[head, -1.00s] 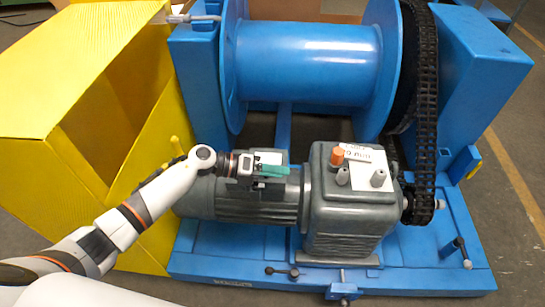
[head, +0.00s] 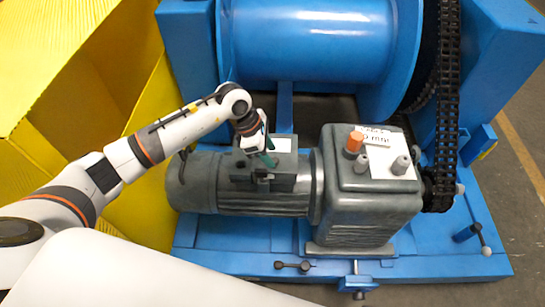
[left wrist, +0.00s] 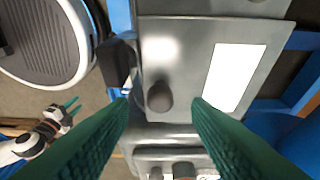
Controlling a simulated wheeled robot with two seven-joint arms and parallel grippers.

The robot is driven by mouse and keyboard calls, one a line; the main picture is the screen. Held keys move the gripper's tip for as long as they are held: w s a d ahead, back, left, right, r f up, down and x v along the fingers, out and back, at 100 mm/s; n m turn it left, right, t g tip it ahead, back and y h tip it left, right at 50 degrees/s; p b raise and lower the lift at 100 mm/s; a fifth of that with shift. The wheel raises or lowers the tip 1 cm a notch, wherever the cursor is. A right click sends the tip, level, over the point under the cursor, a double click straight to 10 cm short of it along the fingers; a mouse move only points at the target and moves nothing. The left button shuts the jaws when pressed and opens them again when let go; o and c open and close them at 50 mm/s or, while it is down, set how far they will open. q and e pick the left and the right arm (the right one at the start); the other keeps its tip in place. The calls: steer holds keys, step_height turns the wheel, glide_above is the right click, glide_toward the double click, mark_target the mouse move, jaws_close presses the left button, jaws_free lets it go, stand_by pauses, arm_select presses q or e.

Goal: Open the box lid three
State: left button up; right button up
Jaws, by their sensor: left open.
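The grey box (head: 284,180) sits on top of the motor, its lid shut, with a white label (head: 283,145) on the lid. In the left wrist view the lid (left wrist: 190,60) is a flat grey plate with the white label (left wrist: 234,76) and a dark round knob (left wrist: 159,97) near one edge. My left gripper (head: 270,160) points down at the box. Its green fingers (left wrist: 160,122) are open on either side of the knob in the wrist view; contact cannot be told. My right gripper (left wrist: 74,106) shows small and apparently open in the left wrist view.
The gearbox (head: 365,205) with an orange cap stands right of the box. A blue drum (head: 310,40) and the black chain (head: 447,90) are behind and right. A yellow bin (head: 60,80) stands at the left. A blue base frame (head: 235,262) runs along the front.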

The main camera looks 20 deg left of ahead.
mark_target(274, 159)
arm_select(q)
steer(key=shift+x, duration=1.5)
steer(key=shift+c, duration=0.3)
jaws_close()
